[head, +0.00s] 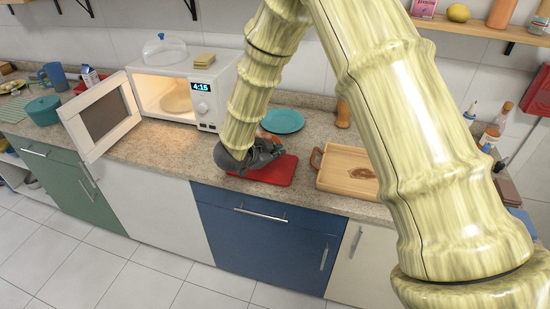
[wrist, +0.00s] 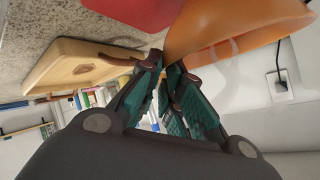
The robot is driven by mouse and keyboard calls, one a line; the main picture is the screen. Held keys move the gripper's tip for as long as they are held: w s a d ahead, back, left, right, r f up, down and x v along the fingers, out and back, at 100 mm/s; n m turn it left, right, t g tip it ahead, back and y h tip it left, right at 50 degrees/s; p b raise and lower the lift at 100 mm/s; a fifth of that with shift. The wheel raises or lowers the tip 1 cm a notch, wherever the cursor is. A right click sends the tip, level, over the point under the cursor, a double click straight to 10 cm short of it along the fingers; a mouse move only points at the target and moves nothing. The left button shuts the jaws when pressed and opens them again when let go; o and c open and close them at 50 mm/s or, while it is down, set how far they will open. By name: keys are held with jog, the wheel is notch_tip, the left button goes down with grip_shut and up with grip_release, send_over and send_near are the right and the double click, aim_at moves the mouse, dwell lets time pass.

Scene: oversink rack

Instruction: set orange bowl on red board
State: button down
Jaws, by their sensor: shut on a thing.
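The orange bowl (wrist: 240,25) fills the upper right of the wrist view, with its rim between the fingertips of my gripper (wrist: 168,66). The gripper is shut on that rim. The red board lies on the counter and is partly covered by the gripper. A red part of it also shows at the top of the wrist view (wrist: 130,12). I cannot tell whether the bowl touches the board.
A wooden tray (head: 335,181) lies just right of the red board. A teal plate (head: 284,121) lies behind it. A white microwave (head: 205,95) stands to the left with its door (head: 103,117) open over the counter (head: 150,150). A teal pot (head: 43,109) is at far left.

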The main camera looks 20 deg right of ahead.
jog(key=shift+w+f+p, duration=0.15)
jog(key=shift+f+p, duration=0.25)
jog(key=shift+f, duration=0.5)
jog(key=shift+w+f+p, duration=0.1)
jog(key=shift+f+p, duration=0.3)
jog(key=shift+f, duration=0.45)
jog(key=shift+f, duration=0.1)
jog(key=c, duration=1.6)
grip_release()
jog(key=b+v, duration=0.4)
jog(key=v, duration=0.8)
